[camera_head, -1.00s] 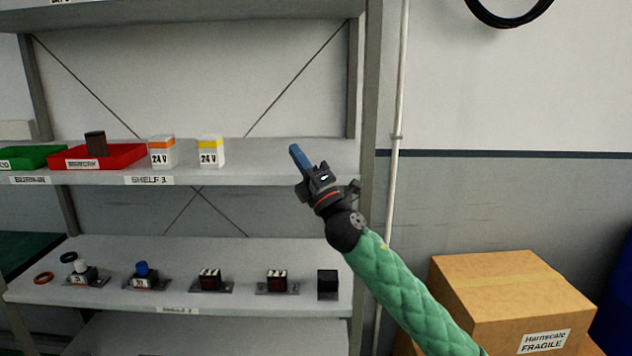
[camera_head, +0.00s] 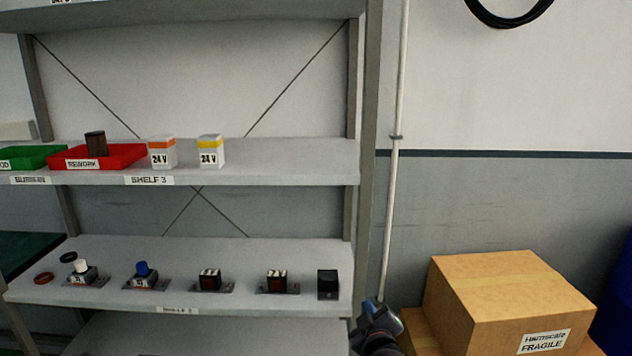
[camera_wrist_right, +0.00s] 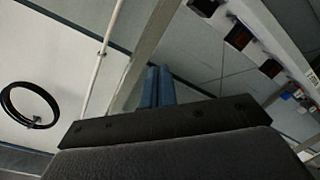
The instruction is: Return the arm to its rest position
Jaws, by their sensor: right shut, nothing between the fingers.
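My right gripper (camera_head: 372,308) is low in the head view, at the bottom edge just right of the shelf's right post. Only its blue fingers and dark body show there; the rest of the arm is below the picture. In the right wrist view its two blue fingers (camera_wrist_right: 157,87) lie side by side, shut with nothing between them. My left gripper is not in view.
The grey shelf rack (camera_head: 250,178) stands at the left with a red bin (camera_head: 125,154), white boxes and several small devices. Cardboard boxes (camera_head: 505,300) stand right of my gripper. A white pipe (camera_head: 397,100) runs down the wall. A black cable coil (camera_wrist_right: 28,112) hangs there.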

